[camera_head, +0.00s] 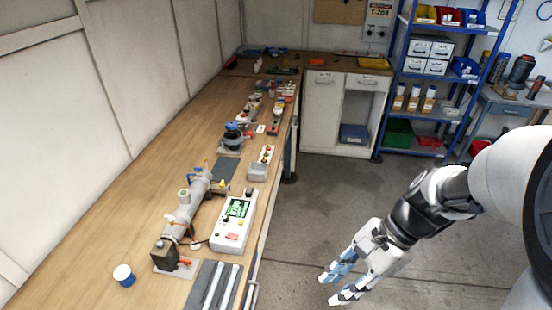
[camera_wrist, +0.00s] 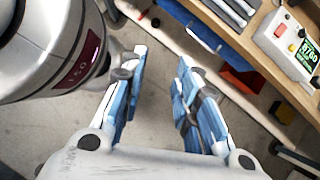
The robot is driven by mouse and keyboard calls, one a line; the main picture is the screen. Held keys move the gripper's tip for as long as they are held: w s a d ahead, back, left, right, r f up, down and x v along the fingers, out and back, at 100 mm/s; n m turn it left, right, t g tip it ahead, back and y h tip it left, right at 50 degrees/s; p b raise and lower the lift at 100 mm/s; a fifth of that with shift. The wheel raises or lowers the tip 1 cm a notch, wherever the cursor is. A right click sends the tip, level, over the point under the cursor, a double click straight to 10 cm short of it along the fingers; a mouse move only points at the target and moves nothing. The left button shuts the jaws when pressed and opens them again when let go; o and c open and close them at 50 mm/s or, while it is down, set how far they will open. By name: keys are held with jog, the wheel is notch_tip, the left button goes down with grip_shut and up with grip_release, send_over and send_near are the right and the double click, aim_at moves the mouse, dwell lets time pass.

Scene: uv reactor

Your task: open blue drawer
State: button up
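My gripper (camera_head: 331,288) is open and empty, over the grey floor to the right of the long workbench. It also shows in the wrist view (camera_wrist: 163,58), with its two blue-padded fingers apart and bare floor between them. A blue panel or box, possibly the blue drawer (camera_wrist: 197,37), shows in the wrist view below the bench top's edge. It lies beyond the right finger, apart from it. In the head view this front side of the bench is mostly hidden.
The workbench (camera_head: 130,215) carries a reactor tube (camera_head: 188,205) and a control box (camera_head: 234,224) near its edge. An orange-red object (camera_wrist: 243,84) sits under the bench. A blue shelf rack (camera_head: 388,90) and white cabinet (camera_head: 322,115) stand behind. The middle floor is clear.

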jog(key=w+a+f+m+t+y, duration=0.15)
jog(key=f+m+y, duration=0.35)
jog(key=f+m, duration=0.75)
jog(key=w+a+f+m+t+y, duration=0.1)
jog(key=w+f+m+t+y, duration=0.3)
jog(key=f+m, duration=0.85)
jog(key=a+f+n+g+b, duration=0.1)
jog(key=a+f, duration=0.1)
jog(key=a, duration=0.6)
jog(key=a+f+g+b, duration=0.1)
jog(key=a+f, duration=0.2)
jog(key=a, duration=0.5)
jog(key=shift+w+a+n+y+b, duration=0.2)
jog(key=shift+n+y+b, duration=0.1)
jog(key=shift+n+b, duration=0.1)
jog(key=shift+c, duration=0.6)
grip_shut()
